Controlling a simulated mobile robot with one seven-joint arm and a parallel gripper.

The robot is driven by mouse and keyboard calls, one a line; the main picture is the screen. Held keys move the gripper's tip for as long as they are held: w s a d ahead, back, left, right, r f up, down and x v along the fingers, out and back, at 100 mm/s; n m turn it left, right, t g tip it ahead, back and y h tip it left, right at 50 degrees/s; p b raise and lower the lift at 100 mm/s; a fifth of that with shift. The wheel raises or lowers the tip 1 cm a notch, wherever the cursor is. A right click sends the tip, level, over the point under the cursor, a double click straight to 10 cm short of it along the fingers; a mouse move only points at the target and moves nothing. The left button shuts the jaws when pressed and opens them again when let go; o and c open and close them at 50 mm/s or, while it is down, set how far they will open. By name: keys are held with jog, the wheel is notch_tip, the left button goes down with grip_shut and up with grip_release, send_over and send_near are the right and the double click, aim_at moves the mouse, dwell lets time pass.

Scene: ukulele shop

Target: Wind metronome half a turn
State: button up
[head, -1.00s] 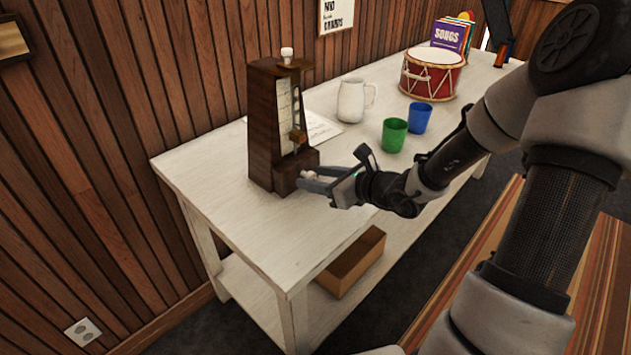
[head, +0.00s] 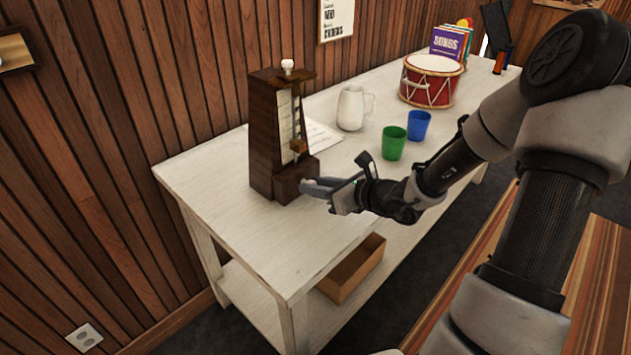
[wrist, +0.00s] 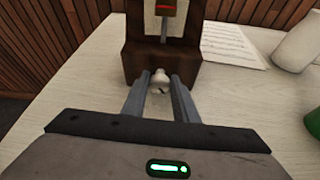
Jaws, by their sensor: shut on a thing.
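The dark brown wooden metronome (head: 264,140) stands upright on the near left part of the white table, with a white knob (head: 287,65) on top. My gripper (head: 307,187) is at the lower front of the metronome, coming in from the right. In the wrist view the metronome (wrist: 134,60) is straight ahead. A small pale winding knob (wrist: 160,77) on its base sits between the two grey fingertips of my gripper (wrist: 160,82). The fingers are shut on this knob. The head view hides the knob behind the fingers.
The white table (head: 240,235) holds a white pitcher (head: 351,108), a green cup (head: 393,143), a blue cup (head: 418,126), a red drum (head: 431,82) and a paper sheet (head: 318,133). A wooden box (head: 350,272) is on the lower shelf. The table's near left corner is clear.

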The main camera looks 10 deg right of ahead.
jog(key=m+p, duration=0.1)
jog(key=p, duration=0.1)
jog(key=m+y+p, duration=0.1)
jog(key=p, duration=0.2)
jog(key=shift+d+r+g, duration=0.1)
jog(key=shift+r+g, duration=0.2)
jog(key=shift+g, duration=0.1)
jog(key=m+y+p, duration=0.1)
jog(key=p, duration=0.1)
jog(key=m+p, duration=0.1)
jog(key=p, duration=0.1)
jog(key=shift+w+d+f+m+g+y+p, duration=0.1)
jog(key=shift+f+m+g+y+p, duration=0.2)
jog(key=shift+f+y+p, duration=0.1)
jog(key=shift+f, duration=0.1)
jog(key=o, duration=1.1)
jog(key=shift+c, duration=0.2)
jog(key=shift+d, duration=0.15)
jog(key=p+v, duration=0.1)
jog(key=v, duration=1.6)
